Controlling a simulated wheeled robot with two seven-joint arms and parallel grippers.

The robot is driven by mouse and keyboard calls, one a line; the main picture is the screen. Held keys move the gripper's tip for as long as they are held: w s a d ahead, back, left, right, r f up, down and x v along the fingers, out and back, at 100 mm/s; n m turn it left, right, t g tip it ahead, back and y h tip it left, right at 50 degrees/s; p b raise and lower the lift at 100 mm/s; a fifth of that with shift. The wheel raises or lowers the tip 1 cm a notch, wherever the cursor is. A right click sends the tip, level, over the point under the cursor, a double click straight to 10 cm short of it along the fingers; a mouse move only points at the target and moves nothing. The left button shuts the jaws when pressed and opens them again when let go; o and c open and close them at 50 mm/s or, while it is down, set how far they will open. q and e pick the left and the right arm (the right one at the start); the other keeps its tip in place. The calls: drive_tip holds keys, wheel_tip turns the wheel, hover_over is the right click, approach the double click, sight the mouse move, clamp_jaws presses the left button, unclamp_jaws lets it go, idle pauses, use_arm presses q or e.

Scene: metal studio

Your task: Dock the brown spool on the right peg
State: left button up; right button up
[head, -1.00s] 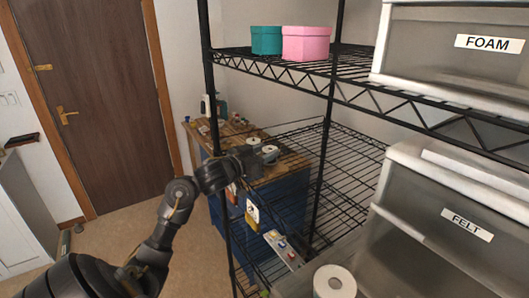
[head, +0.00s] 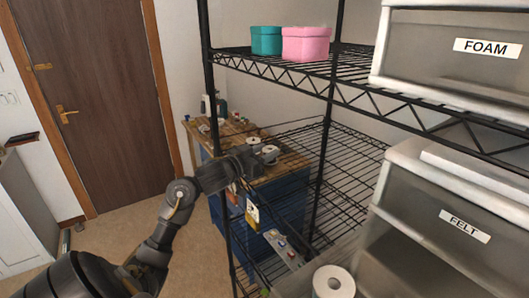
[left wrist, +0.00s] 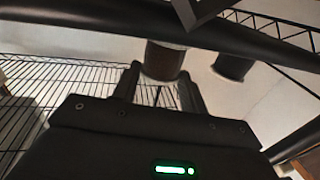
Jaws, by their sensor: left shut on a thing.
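My left gripper (head: 262,160) reaches in from the left at the front post of the black wire rack. It is shut on a brown spool (left wrist: 163,62), which shows between the two fingers in the left wrist view. In the head view the held spool (head: 270,154) shows as a small disc with a pale top at the fingertips. A second dark brown spool (left wrist: 233,66) stands just right of the held one in the left wrist view, apart from it. A similar pale-topped disc (head: 253,142) shows behind the gripper in the head view. I cannot make out the pegs. My right gripper is out of view.
The wire rack's post (head: 212,110) stands close to my left forearm. Teal (head: 267,40) and pink (head: 306,44) boxes sit on the upper shelf. FOAM (head: 455,50) and FELT (head: 440,220) bins fill the right. A pale roll (head: 333,282) stands at the bottom. A wooden-topped blue cabinet (head: 285,200) is behind.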

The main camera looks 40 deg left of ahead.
use_arm(q)
drive_tip(key=shift+f, duration=0.45)
drive_tip(key=o, duration=0.7)
drive_tip(key=shift+o, duration=0.2)
drive_tip(key=shift+s+a+r+p, duration=0.1)
drive_tip(key=shift+s+p, duration=0.4)
drive_tip(key=shift+s, duration=0.75)
drive_tip(key=s+p, duration=0.3)
drive_tip(key=s, duration=0.5)
drive_tip(key=shift+s+a, duration=0.3)
drive_tip(key=shift+a, duration=0.05)
